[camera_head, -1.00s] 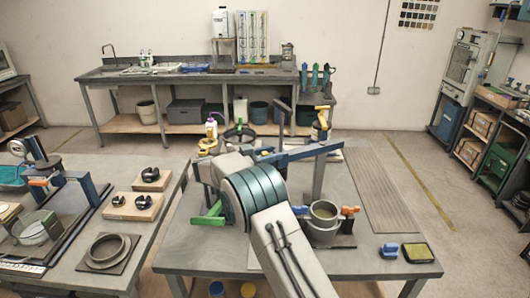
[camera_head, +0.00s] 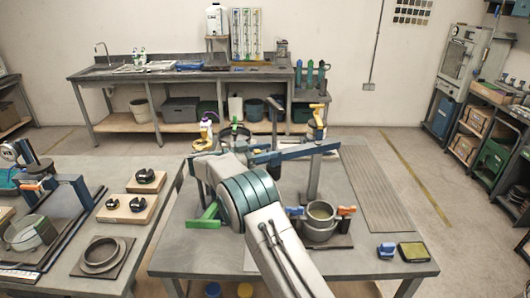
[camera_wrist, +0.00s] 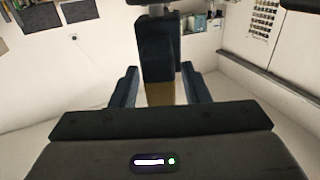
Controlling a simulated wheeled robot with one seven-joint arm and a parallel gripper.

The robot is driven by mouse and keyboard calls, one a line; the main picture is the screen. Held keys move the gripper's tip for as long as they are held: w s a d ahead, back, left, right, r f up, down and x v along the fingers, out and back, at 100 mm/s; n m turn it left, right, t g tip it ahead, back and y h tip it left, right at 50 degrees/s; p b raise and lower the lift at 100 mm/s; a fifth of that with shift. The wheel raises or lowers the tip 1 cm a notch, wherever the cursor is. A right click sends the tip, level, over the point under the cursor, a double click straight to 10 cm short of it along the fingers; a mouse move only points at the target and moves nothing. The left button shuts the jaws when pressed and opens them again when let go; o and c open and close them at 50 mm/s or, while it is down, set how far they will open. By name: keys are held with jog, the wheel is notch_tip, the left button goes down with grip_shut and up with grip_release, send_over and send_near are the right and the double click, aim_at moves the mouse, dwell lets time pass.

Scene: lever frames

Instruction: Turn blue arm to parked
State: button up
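The blue arm (camera_head: 308,150) is a long flat blue bar on an upright grey post at the back of the near right table. It reaches left from the post toward my arm, where its left end is partly hidden. In the wrist view, a dark blue block (camera_wrist: 157,55), seemingly part of the blue arm, stands ahead with a yellow-brown patch below it. My gripper (camera_wrist: 160,88) is open, one finger on each side of the block, with visible gaps. I cannot tell how deep the block sits between the fingers.
A grey pot (camera_head: 320,220) with orange and black parts beside it stands right of my arm. A green handle (camera_head: 205,216) lies left of it. A ribbed mat (camera_head: 380,190) lies at right.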

jog(key=shift+v, duration=0.75)
jog(key=b+v, duration=0.3)
jog(key=v, duration=0.9)
jog(key=shift+a, duration=0.25)
